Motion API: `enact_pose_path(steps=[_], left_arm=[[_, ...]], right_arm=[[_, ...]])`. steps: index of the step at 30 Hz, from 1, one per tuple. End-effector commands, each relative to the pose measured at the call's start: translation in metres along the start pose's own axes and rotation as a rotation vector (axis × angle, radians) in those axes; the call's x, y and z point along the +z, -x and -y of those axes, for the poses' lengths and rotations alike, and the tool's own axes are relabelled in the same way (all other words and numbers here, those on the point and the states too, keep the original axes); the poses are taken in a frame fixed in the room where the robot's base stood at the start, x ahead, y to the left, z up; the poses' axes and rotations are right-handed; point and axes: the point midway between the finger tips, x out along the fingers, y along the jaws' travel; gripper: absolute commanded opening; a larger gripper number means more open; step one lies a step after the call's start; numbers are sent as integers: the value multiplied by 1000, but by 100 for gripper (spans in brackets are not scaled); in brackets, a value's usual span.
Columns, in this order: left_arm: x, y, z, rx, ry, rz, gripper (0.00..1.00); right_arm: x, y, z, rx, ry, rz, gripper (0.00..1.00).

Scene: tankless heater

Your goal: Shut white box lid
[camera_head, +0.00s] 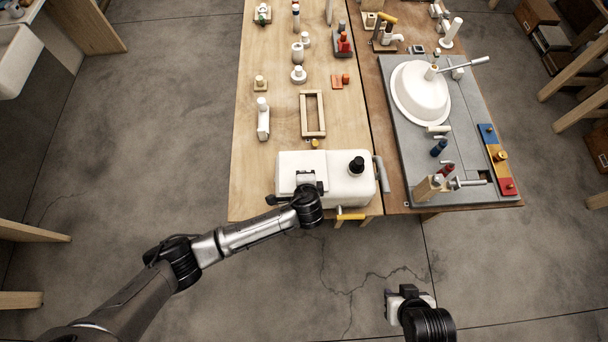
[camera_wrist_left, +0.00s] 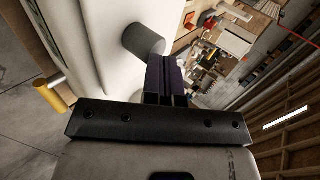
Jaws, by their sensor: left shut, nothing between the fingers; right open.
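The white box (camera_head: 335,192) sits at the front edge of the wooden table, with a black knob (camera_head: 356,165) on its upper right. I cannot tell from above whether its lid is fully down. My left gripper (camera_head: 306,177) is over the box's left half, left of the knob. In the left wrist view its dark fingers (camera_wrist_left: 167,80) are together and empty, close to the white box surface (camera_wrist_left: 85,45) and a grey cylinder (camera_wrist_left: 143,39). Contact is unclear. My right gripper (camera_head: 393,303) is open and empty above the floor, in front of the table.
A yellow-handled part (camera_head: 350,216) and a grey handle (camera_head: 381,173) are at the box's front and right side. A wooden frame (camera_head: 313,114) and several small fittings lie behind it. A grey board (camera_head: 415,180) with a white basin (camera_head: 420,92) is to the right.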

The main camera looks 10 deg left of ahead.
Motion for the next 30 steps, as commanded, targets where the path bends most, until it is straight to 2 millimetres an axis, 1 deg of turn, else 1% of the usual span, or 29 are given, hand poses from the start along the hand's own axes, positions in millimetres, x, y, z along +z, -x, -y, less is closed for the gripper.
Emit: enact_pose_path(steps=[5,8,14,16,17,24,30], left_arm=[[0,5,6,0,0,0,0],[0,12,14,0,-1,0,0],[-1,30,36,0,0,-1,0],[-2,37,25,3,-1,-6,0],[-2,43,23,3,-1,-6,0],[-2,86,14,1,0,-6,0],[-2,110,9,0,-1,-4,0]], right_arm=[[-3,8,0,0,0,0,43],[-6,19,-1,0,0,0,43],[-15,48,-2,0,0,0,43],[-13,41,-1,0,0,-4,43],[-13,40,-1,0,0,-6,43],[-10,32,-1,0,0,1,43],[-9,29,-1,0,0,1,43]])
